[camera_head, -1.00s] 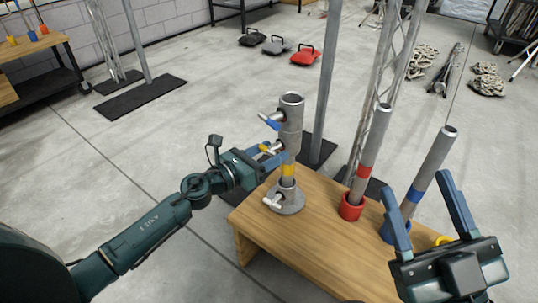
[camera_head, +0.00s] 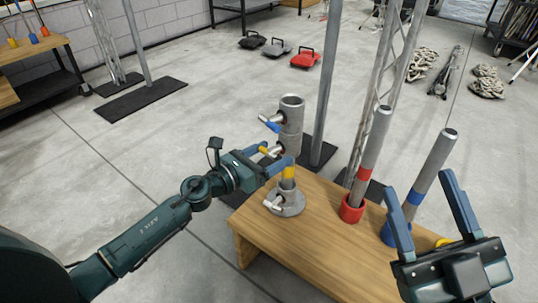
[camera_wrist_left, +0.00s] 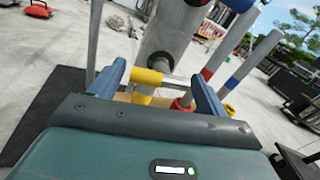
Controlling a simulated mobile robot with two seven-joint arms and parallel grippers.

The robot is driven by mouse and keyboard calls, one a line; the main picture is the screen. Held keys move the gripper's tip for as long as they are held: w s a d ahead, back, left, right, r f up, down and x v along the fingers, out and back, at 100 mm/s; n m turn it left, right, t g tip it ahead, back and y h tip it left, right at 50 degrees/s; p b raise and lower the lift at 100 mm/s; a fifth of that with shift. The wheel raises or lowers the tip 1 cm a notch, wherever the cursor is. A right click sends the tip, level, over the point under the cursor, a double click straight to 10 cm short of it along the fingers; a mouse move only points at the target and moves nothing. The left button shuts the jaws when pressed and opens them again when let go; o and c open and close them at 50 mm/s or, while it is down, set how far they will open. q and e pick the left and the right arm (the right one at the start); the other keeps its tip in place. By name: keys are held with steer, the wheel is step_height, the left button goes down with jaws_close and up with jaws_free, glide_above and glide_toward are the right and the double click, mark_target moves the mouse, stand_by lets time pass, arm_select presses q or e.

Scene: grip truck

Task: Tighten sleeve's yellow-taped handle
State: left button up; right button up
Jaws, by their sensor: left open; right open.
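The grey metal sleeve (camera_head: 291,115) stands upright around a post on the wooden table. Its yellow-taped handle (camera_head: 264,150) sticks out low on the left, below a blue-taped handle (camera_head: 269,123). My left gripper (camera_head: 270,162) is at the lower handle, with its fingers spread. In the left wrist view, the yellow-taped handle (camera_wrist_left: 147,76) lies crosswise between the two blue fingers (camera_wrist_left: 158,80). Whether a finger touches it is unclear. My right gripper (camera_head: 420,184) is open and empty at the lower right.
The post has a yellow band and a round grey base (camera_head: 285,202) with its own small handle. Tubes stand in a red holder (camera_head: 351,211) and a blue holder (camera_head: 388,233) on the table (camera_head: 300,258). A tall pole (camera_head: 325,90) stands behind the sleeve.

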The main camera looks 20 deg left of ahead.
arm_select(q)
steer(key=v, duration=1.3)
steer(key=shift+s, duration=0.1)
